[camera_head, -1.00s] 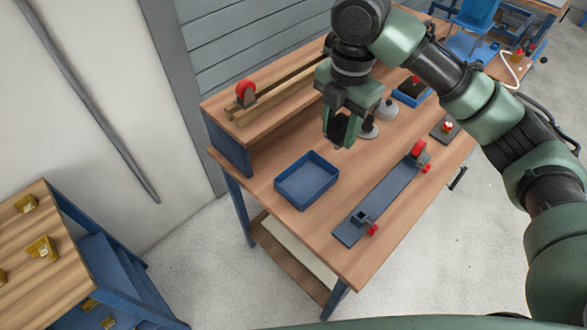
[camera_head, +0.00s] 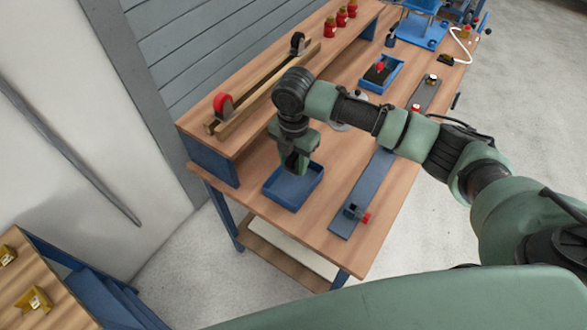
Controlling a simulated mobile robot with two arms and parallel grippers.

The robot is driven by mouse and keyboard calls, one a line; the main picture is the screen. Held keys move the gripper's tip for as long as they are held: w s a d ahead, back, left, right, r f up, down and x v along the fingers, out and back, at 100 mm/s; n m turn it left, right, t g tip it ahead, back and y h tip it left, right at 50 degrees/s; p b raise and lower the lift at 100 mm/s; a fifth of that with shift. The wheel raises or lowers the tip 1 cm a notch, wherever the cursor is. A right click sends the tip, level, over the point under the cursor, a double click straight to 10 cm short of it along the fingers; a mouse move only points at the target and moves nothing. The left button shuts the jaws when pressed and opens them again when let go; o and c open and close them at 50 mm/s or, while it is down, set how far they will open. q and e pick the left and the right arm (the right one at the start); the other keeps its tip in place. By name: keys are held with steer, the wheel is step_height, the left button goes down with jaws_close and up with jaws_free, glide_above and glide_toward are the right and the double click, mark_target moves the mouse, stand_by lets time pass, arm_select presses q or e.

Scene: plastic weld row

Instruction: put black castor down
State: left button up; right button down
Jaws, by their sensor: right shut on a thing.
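My right gripper (camera_head: 297,166) points down over the blue tray (camera_head: 281,203) on the near left of the bench. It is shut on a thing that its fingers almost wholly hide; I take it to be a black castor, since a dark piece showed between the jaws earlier. I cannot tell whether it touches the tray floor. Another black castor (camera_head: 297,43) stands at the far end of the wooden rail on the raised shelf. My left gripper is not in view.
A red castor (camera_head: 223,104) stands at the rail's (camera_head: 262,88) near end. Right of the tray lies a long grey fixture (camera_head: 366,190) with a red-knobbed clamp (camera_head: 355,212). Farther back are another blue tray (camera_head: 390,81) and red bottles (camera_head: 341,17). Bare wood separates tray and fixture.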

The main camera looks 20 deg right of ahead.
mark_target(294, 173)
steer(key=shift+f, duration=0.35)
step_height(294, 173, down, 4)
steer(key=shift+r, duration=0.25)
steer(key=shift+f, duration=0.35)
steer(key=c, duration=0.9)
jaws_free()
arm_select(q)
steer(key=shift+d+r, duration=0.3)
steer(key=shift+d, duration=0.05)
arm_select(e)
steer(key=shift+o, duration=0.2)
